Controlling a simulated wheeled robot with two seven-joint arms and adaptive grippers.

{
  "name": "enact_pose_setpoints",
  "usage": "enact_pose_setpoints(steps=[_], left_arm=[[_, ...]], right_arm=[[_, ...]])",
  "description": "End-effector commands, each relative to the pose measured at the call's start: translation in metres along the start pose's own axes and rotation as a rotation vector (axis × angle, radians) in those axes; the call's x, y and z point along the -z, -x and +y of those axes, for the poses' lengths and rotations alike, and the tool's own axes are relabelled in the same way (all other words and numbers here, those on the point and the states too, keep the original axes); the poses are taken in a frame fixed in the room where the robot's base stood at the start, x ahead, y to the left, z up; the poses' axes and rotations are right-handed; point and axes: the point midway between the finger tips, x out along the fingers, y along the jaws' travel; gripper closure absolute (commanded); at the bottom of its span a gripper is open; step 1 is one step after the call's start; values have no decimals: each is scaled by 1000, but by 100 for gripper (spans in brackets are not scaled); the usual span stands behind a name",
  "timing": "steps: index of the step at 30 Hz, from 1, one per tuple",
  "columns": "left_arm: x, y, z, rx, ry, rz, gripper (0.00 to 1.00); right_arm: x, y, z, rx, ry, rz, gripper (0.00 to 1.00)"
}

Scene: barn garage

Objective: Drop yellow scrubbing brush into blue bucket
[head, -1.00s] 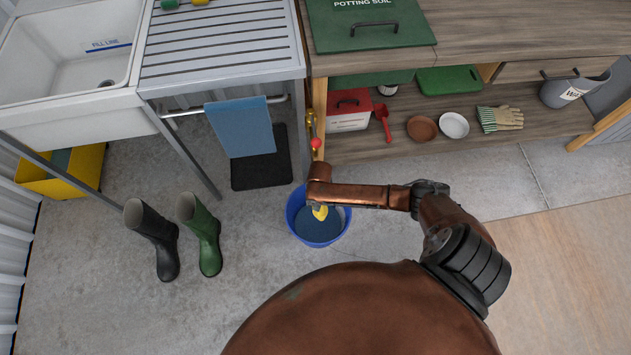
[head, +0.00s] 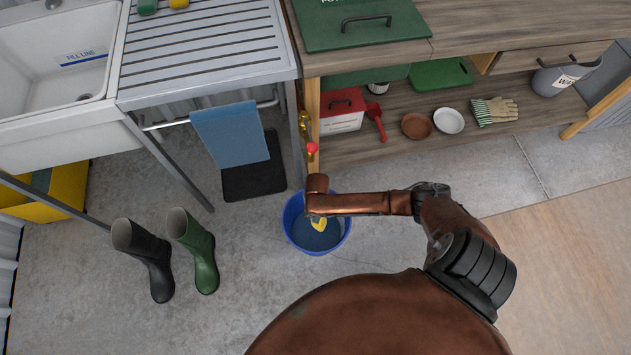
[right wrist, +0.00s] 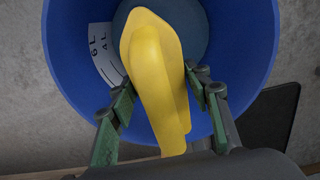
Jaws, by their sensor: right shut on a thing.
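The blue bucket (head: 340,236) stands on the concrete floor below my right arm in the head view. It fills much of the right wrist view (right wrist: 255,45), with litre marks on its inner wall. The yellow scrubbing brush (right wrist: 150,70) is between the fingers of my right gripper (right wrist: 160,105), which is shut on its handle. The brush lies over the bucket opening, and a bit of it shows in the head view (head: 320,224). My right wrist hides most of the gripper in the head view. My left gripper is not in view.
A bench with a shelf (head: 380,150) and a slatted drainer (head: 200,55) stand behind the bucket. A brass tap with a red knob (head: 311,149) is just behind it. Boots (head: 195,250) stand to its left. Floor is clear around the bucket's front.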

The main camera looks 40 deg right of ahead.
Motion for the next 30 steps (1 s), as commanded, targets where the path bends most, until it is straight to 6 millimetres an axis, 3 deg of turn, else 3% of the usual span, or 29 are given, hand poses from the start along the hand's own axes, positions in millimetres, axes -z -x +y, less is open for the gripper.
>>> enact_pose_setpoints(steps=[12, 13, 21, 30], left_arm=[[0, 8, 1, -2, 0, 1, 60], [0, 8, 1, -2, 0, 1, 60], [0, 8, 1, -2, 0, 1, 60], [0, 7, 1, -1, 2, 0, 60]], right_arm=[[1, -2, 0, 0, 0, 1, 82], [1, -2, 0, 0, 0, 1, 55], [0, -2, 0, 0, 0, 1, 36], [0, -1, 0, 0, 0, 0, 35]])
